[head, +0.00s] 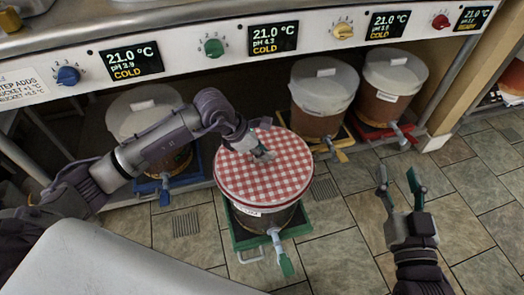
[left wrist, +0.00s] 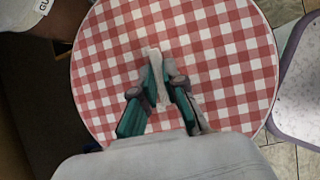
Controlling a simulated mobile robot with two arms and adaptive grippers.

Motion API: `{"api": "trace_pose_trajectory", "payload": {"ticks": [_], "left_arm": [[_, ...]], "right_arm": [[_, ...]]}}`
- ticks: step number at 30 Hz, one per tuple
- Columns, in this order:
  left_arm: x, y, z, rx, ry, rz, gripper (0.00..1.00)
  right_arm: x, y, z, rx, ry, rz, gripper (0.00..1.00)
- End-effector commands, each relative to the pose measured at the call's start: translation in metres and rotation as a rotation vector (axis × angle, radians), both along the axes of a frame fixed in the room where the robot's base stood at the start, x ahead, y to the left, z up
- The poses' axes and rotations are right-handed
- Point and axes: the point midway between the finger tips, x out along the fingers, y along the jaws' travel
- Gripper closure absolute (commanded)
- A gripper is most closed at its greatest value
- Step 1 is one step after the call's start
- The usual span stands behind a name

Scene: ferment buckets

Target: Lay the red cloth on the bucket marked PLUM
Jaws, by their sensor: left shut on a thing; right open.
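The red-and-white checked cloth (head: 240,178) lies round and flat over the top of the front bucket (head: 285,217), which stands out on a green tray. The bucket's pale label (head: 248,210) sits just under the cloth's edge, too small to read surely. My left gripper (head: 264,155) is over the middle of the cloth. In the left wrist view its teal fingers (left wrist: 158,85) are shut on a pale strip in the middle of the cloth (left wrist: 215,60). My right gripper (head: 398,190) is open and empty, to the right of the bucket above the floor.
White-lidded buckets stand under the counter: one on a blue tray (head: 196,188) at left, partly behind my left arm, and two at right near a yellow tap (head: 340,155) and a red tray (head: 372,131). A green tap (head: 285,265) points forward. Tiled floor at right is clear.

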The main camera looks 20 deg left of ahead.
Motion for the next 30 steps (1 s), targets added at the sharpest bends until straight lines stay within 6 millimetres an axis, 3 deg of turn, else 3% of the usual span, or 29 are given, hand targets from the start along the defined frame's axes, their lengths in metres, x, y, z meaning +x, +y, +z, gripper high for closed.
{"api": "trace_pose_trajectory", "payload": {"ticks": [30], "left_arm": [[0.0, 0.0001, -0.0014, 0.0, 0.0, 0.0, 1.0]], "right_arm": [[-0.0007, 0.0013, 0.0068, 0.012, -0.041, 0.003, 0.5]]}}
